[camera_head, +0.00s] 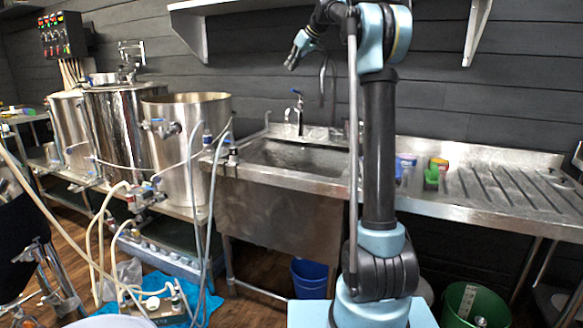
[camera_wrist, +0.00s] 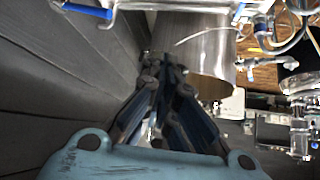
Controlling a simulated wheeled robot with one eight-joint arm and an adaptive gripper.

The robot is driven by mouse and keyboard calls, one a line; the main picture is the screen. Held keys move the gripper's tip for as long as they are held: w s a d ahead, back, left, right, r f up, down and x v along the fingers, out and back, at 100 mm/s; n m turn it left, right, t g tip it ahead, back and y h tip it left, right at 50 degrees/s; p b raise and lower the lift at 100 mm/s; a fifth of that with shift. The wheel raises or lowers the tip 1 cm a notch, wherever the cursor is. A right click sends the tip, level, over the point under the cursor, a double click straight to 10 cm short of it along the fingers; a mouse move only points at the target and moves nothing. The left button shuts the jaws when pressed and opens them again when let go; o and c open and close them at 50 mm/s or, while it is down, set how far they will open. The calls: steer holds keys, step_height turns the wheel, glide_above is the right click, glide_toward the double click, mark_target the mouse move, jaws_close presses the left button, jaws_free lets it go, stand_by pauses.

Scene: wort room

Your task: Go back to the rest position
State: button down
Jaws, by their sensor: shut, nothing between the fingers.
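My gripper (camera_head: 292,64) is high up in the head view, in front of the dark plank wall and above the sink (camera_head: 300,157). It points down and to the left, clear of everything around it. In the wrist view its two dark fingers (camera_wrist: 165,68) come together at the tips, shut and empty. My arm stands upright in the middle of the head view and hides part of the sink and the counter behind it.
Steel kettles (camera_head: 186,150) with hoses stand at the left. A faucet (camera_head: 297,112) rises behind the sink. A ribbed drainboard (camera_head: 500,190) lies at the right. A shelf (camera_head: 225,5) juts out at the upper left. A green bucket (camera_head: 475,304) and a blue bucket (camera_head: 310,278) stand below.

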steer(key=s+d+f+m+h, duration=0.1)
steer(key=s+d+f, duration=0.2)
steer(key=s, duration=0.5)
steer(key=s+d+f+m+h, duration=0.1)
steer(key=s+d+f, duration=0.1)
steer(key=s+f, duration=0.35)
steer(key=s+d+f+m+g+h, duration=0.1)
steer(key=s+d+f, duration=0.3)
steer(key=s+f, duration=0.9)
steer(key=s+d+f+m+g+h, duration=0.1)
steer(key=s+d+f+m, duration=0.3)
steer(key=s+f, duration=0.9)
steer(key=s+d+f+m+g+h, duration=0.1)
steer(key=s+d+f, duration=0.5)
steer(key=s+f, duration=0.7)
steer(key=s+m+h, duration=0.1)
steer(key=s, duration=0.5)
steer(key=shift+s+m, duration=0.2)
steer(key=shift+m, duration=0.1)
